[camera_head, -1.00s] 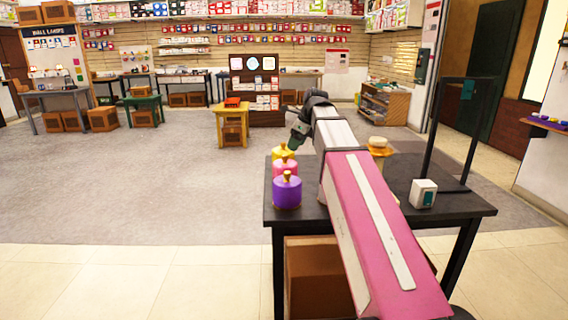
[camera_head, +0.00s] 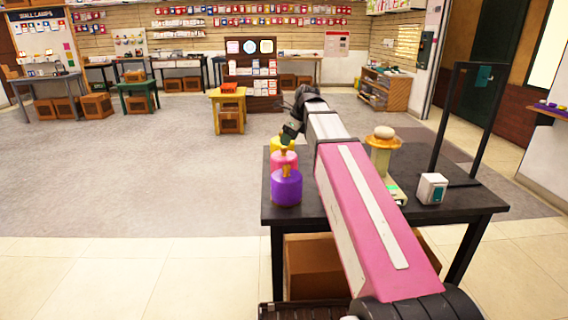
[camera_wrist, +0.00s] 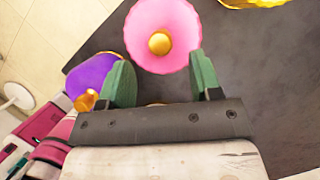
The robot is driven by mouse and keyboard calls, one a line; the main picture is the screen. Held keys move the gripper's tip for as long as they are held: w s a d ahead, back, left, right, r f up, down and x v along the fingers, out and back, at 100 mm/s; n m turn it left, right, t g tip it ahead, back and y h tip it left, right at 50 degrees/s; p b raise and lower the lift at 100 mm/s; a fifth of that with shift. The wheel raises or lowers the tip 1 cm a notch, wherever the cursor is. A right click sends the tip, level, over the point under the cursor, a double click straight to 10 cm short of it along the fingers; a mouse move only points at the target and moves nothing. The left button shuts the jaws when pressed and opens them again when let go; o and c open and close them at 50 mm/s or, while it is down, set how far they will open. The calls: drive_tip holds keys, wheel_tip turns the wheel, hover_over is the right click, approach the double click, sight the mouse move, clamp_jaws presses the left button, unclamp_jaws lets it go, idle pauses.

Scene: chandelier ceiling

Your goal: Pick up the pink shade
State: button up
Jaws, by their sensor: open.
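The pink shade (camera_head: 283,161) stands on the dark table (camera_head: 330,206), between a purple shade (camera_head: 286,188) in front and a yellow shade (camera_head: 281,145) behind. Each has a gold knob on top. In the wrist view the pink shade (camera_wrist: 160,30) is seen from above, its gold knob (camera_wrist: 160,43) facing the camera. My gripper (camera_wrist: 164,72) is open and empty, its green fingers just short of the pink shade, with the shade's near rim close to the fingertips. The purple shade (camera_wrist: 92,77) lies just left of the left finger. In the head view my gripper (camera_head: 289,133) is small and partly hidden.
On the same table stand a gold-topped lamp-like stand (camera_head: 382,150), a white box (camera_head: 431,188) and a tall black frame (camera_head: 468,120). A yellow shade (camera_wrist: 250,2) shows at the wrist view's top edge. A brown crate (camera_head: 312,268) sits below the table.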

sight(284, 147)
drive_tip(key=shift+x, duration=2.6)
drive_tip(key=shift+w+r, duration=0.1)
drive_tip(key=shift+c, duration=0.3)
clamp_jaws()
drive_tip(key=shift+r, duration=0.15)
